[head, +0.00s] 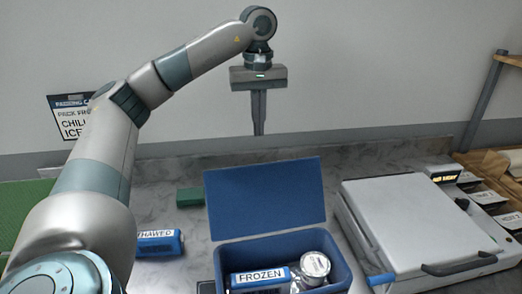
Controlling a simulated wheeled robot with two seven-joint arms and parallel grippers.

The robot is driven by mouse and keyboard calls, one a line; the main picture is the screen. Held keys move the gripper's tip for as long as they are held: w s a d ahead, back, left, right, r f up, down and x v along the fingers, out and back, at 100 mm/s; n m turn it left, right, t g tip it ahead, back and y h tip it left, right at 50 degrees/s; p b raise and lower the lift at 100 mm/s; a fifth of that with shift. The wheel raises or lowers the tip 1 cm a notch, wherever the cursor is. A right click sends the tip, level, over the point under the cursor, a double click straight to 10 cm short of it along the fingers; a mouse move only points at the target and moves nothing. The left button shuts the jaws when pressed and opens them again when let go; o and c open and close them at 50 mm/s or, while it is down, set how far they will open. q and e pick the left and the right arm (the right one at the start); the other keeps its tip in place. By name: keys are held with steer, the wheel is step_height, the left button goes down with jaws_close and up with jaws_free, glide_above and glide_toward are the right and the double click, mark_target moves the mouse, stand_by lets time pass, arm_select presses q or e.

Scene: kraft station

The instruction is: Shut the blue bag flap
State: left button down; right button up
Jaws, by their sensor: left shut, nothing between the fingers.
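The blue bag (343,276) stands open on the grey counter at the front middle. Its blue flap (265,196) stands raised at the back, leaning a little backward. Inside the bag lie a blue pack labelled FROZEN (262,276) and a round white-lidded container (315,265). My left gripper (259,132) hangs pointing down above and behind the flap, in front of the wall. Its fingers are together and empty, apart from the flap. My right gripper is not in view.
A white machine with a hinged lid (418,222) stands close to the right of the bag. A blue pack labelled THAWED (159,243) and a green block (190,196) lie to the left. A metal post (482,103) rises at far right.

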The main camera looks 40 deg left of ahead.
arm_select(q)
step_height(320, 180, down, 10)
steer(key=p, duration=0.4)
steer(key=s+d, duration=0.1)
steer(key=s+d+r+p, duration=0.1)
steer(key=d, duration=0.1)
steer(key=shift+r+p, duration=0.15)
steer(key=shift+p, duration=0.15)
stand_by(0.3)
